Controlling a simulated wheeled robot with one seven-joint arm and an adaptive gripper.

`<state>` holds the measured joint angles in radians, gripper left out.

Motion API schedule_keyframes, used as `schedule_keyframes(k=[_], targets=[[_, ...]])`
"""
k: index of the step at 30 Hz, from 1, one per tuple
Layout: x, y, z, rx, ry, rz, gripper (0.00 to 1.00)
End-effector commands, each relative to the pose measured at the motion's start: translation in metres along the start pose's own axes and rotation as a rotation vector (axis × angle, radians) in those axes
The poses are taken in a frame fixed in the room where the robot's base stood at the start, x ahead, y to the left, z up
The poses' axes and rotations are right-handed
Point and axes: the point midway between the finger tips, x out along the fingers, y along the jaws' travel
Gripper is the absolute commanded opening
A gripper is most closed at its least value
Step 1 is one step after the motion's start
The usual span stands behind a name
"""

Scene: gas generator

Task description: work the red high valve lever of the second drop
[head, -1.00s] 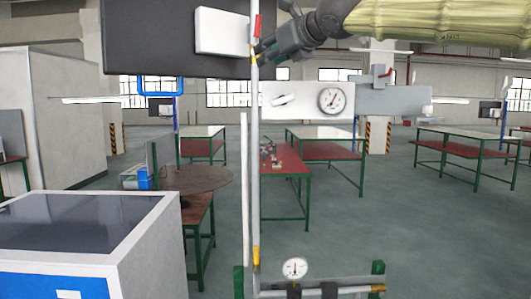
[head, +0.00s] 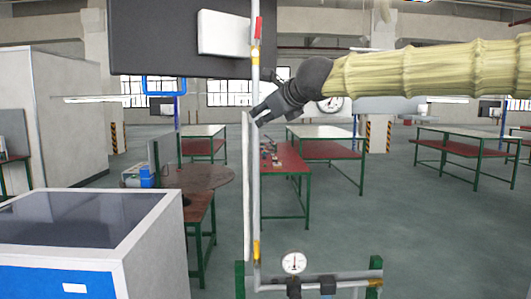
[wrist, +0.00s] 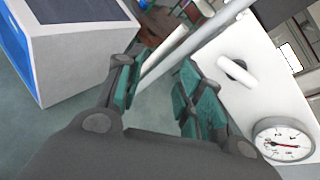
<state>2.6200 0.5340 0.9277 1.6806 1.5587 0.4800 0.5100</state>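The red valve lever (head: 258,28) is high on the thin vertical pipe (head: 254,190) in the head view. It stands upright along the pipe, above a yellow fitting (head: 255,57). My gripper (head: 257,117) is well below the lever, beside or in front of the pipe; I cannot tell whether it touches it. In the wrist view my gripper (wrist: 160,85) has its two green-padded fingers spread apart with nothing held. The pipe (wrist: 195,40) runs diagonally beyond the fingers. The lever is not visible in the wrist view.
A dark panel with a white box (head: 223,32) is behind the lever. A pressure gauge (head: 293,262) and pipework are at the bottom. A white cabinet (head: 135,240) stands at lower left. A round gauge (wrist: 284,140) on a white panel shows right of my gripper in the wrist view.

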Motion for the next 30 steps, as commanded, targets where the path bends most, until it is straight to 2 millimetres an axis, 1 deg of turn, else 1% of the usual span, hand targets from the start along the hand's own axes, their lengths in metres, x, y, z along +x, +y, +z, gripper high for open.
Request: schedule_keyframes(k=[1, 9, 18, 24, 30], targets=[[0.005, 0.003, -0.007, -0.011, 0.011, 0.001, 0.37], [0.026, 0.015, -0.04, -0.073, 0.057, 0.005, 0.37], [0.045, 0.027, -0.074, -0.134, 0.102, 0.012, 0.37], [0.051, 0.031, -0.086, -0.158, 0.119, 0.015, 0.37], [0.053, 0.032, -0.089, -0.164, 0.123, 0.015, 0.37]])
